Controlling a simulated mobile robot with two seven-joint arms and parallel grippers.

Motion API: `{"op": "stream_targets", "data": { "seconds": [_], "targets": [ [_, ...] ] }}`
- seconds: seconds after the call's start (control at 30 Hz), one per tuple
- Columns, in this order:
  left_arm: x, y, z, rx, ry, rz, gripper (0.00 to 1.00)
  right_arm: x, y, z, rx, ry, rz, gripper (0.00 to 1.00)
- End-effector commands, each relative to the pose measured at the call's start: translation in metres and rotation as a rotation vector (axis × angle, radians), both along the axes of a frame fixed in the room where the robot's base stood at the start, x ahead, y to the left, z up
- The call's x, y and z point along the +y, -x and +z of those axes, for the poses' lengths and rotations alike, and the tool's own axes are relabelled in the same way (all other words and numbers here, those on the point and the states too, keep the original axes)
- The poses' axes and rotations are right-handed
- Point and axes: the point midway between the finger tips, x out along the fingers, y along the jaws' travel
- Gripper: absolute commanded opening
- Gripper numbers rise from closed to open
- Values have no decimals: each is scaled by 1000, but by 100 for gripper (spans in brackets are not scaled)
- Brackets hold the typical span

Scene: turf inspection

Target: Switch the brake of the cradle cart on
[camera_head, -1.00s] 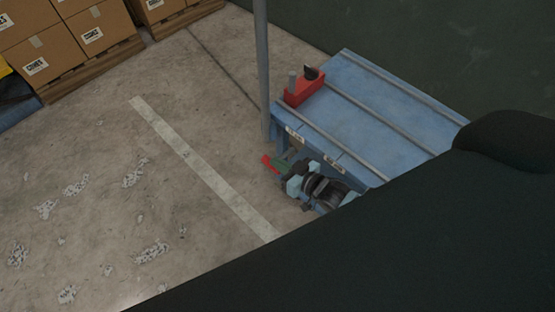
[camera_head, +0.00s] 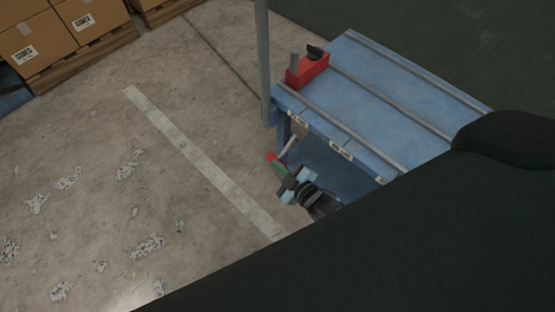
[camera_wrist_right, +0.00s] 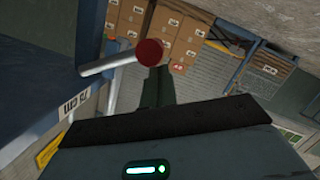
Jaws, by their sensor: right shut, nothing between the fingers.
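The cradle cart (camera_head: 375,95) is a blue table on the right of the head view, with long rails on top. A grey rod (camera_head: 289,149) sticks out below its near edge; in the right wrist view a similar rod (camera_wrist_right: 108,63) comes from the left and ends in a round red knob (camera_wrist_right: 151,52). My right gripper (camera_head: 280,170) is shut and empty beside the rod. A red spot (camera_head: 271,157) shows at its tip; I cannot tell whether knob and finger touch. In the wrist view the dark green finger (camera_wrist_right: 158,88) lies just behind the knob. My left gripper is out of view.
A red block (camera_head: 307,69) with a black knob sits on the cart's left corner. A grey post (camera_head: 263,50) stands at that corner. Cartons (camera_head: 75,25) on pallets stand at upper left. The concrete floor left of the cart is clear, with a white line (camera_head: 185,145).

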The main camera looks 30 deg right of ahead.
Motion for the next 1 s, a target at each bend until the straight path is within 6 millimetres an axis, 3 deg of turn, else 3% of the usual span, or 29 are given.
{"op": "stream_targets", "data": {
  "seconds": [0.77, 1.0],
  "targets": [
    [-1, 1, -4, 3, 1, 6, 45, -3, -1, -7, 4, -3, -2, 0],
    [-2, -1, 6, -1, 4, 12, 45, -2, -3, 8, 0, -4, 0, 0]
  ]
}}
